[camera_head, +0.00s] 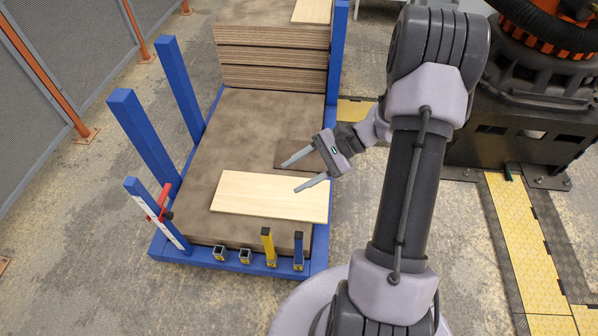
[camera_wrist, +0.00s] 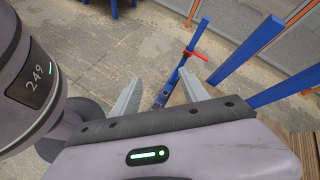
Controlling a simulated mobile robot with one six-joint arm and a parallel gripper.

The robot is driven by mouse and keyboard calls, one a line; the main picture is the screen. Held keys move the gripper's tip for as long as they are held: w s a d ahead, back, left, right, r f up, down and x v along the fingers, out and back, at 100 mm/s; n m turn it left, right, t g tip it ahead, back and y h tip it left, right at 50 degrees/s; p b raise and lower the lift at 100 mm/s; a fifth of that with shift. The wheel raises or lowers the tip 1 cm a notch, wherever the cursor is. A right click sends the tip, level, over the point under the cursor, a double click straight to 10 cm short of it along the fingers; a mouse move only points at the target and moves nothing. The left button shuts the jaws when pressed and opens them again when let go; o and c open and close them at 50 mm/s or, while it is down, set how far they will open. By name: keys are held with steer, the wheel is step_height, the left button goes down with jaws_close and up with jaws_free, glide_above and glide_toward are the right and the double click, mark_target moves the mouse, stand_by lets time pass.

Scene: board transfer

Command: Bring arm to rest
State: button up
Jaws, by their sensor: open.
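My gripper (camera_head: 290,171) is open, with its two grey fingers spread apart and nothing between them. In the head view it hangs above the brown board platform, over the far edge of a light wooden board (camera_head: 268,197). The wrist view also shows the open gripper (camera_wrist: 166,92), with a blue post and a red clamp beyond the fingers. My arm is bent, rising at the right of the head view and reaching left. The gripper's height above the board is hard to judge.
A blue frame (camera_head: 145,131) with upright posts surrounds the platform. Stacked brown boards (camera_head: 272,55) stand at the back. A red clamp (camera_head: 158,210) sits on the front left post. A dark machine base (camera_head: 515,125) stands at right, and a mesh fence (camera_head: 75,50) at left.

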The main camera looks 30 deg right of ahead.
steer(key=s+a+r+n+t+h, duration=0.1)
steer(key=s+a+r+n+h, duration=0.3)
steer(key=r, duration=0.6)
steer(key=s+a+r+n+t+h, duration=0.1)
steer(key=s+a+r+n+h, duration=0.4)
steer(key=s+a+r, duration=0.5)
steer(key=a+n, duration=0.1)
steer(key=n, duration=0.1)
steer(key=shift+s+r+n, duration=0.3)
steer(key=shift+r+n, duration=0.05)
steer(key=shift+n, duration=0.05)
